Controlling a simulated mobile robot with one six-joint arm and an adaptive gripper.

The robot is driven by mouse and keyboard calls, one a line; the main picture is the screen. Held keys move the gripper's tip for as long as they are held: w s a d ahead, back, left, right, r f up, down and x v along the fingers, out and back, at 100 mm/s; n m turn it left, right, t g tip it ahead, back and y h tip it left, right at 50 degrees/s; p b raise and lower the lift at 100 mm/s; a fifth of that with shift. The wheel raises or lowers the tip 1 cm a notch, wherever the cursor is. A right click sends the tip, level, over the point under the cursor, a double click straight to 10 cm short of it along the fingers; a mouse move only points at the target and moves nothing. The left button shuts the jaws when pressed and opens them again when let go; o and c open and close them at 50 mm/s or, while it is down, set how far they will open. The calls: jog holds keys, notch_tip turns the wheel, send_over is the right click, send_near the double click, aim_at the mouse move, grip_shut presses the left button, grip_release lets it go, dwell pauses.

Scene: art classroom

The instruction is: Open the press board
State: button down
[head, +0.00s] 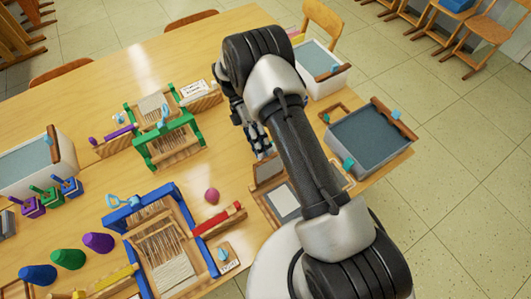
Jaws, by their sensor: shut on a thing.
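The press board (269,171) is on the table's right part, partly behind my arm. Its brownish panel stands raised at the far side of a wooden base with a pale sheet (285,203) on it. My gripper (263,150) points down at the top edge of the raised panel and is shut on it. The exact contact of the fingers is small and partly hidden by my arm. The right part of the base is hidden behind my forearm.
A grey water tray (365,140) stands right of my arm, with another tray (317,60) farther back. A green loom (168,143) and a blue loom (160,245) stand left. A pink ball (212,195) and red-ended bar (218,219) lie close to the press board.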

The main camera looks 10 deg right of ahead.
jog(key=shift+a+f, duration=0.15)
jog(key=shift+f, duration=1.2)
jog(key=c, duration=1.3)
grip_release()
jog(key=shift+w, duration=0.15)
jog(key=shift+c, duration=0.2)
jog(key=shift+w+r, duration=0.1)
jog(key=shift+r, duration=0.05)
jog(key=shift+c, duration=0.3)
jog(key=v, duration=1)
jog(key=shift+r, duration=0.15)
jog(key=shift+c, duration=1)
jog(key=shift+w+a+r, duration=0.1)
jog(key=shift+w+r, duration=0.45)
jog(key=shift+r, duration=0.25)
jog(key=shift+r, duration=0.1)
